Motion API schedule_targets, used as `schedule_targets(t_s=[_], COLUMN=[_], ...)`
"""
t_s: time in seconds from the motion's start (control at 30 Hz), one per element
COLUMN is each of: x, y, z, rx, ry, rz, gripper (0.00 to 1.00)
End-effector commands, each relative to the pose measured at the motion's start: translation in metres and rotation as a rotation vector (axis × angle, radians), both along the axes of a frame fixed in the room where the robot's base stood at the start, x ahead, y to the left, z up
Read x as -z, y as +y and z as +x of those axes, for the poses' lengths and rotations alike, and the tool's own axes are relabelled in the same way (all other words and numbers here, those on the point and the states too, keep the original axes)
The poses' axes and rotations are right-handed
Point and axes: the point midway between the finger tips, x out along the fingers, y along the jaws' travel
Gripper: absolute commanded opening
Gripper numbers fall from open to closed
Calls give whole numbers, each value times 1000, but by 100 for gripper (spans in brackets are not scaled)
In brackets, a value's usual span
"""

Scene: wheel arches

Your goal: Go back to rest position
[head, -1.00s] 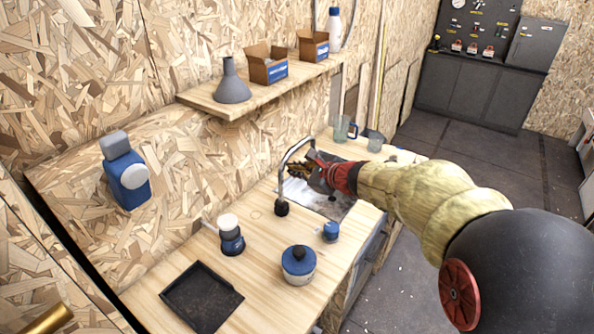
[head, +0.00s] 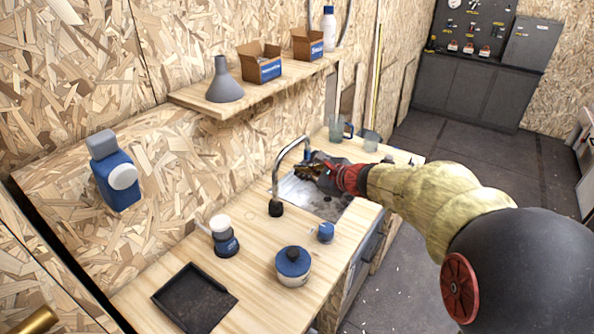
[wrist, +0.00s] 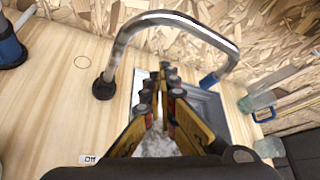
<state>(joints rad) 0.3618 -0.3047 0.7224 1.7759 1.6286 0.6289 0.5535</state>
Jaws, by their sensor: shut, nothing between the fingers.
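My gripper (head: 312,168) is over the sink (head: 322,200), close to the curved metal faucet (head: 277,176). In the wrist view my gripper (wrist: 160,78) has its yellow-and-black fingers converging at the tips, with nothing held between them. The faucet (wrist: 170,18) arches across the top of that view, beyond the fingers. I cannot tell whether gripper and faucet touch. My arm (head: 430,195) reaches in from the right.
The wooden counter (head: 255,250) holds a black tray (head: 195,298), a blue-lidded pot (head: 293,266), a small blue item (head: 326,232), a white-topped bottle (head: 223,236) and cups (head: 340,130). A shelf (head: 195,97) hangs above. Floor (head: 450,150) is clear behind.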

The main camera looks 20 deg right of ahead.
Motion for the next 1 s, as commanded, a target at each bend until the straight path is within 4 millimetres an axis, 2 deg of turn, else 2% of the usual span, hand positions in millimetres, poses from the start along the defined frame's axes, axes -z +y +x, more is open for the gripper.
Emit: schedule_targets(t_s=[0.03,0.2,0.4,0.7,0.77,0.87,0.97,1.0], x=[-7,-13,-18,-19,-21,-29,-38,-40], y=[-1,-6,-10,-8,-1,25,63,78], z=[-9,-39,-66,-77,-80,-96,-126,-142], rx=[2,2,1,-8,-37,-149,-340,-428], ry=[-3,-2,-2,-3,-4,-12,-27,-35], rz=[0,1,-1,-7,-32,-137,-321,-408], gripper=[0,0,0,0,0,0,0,0])
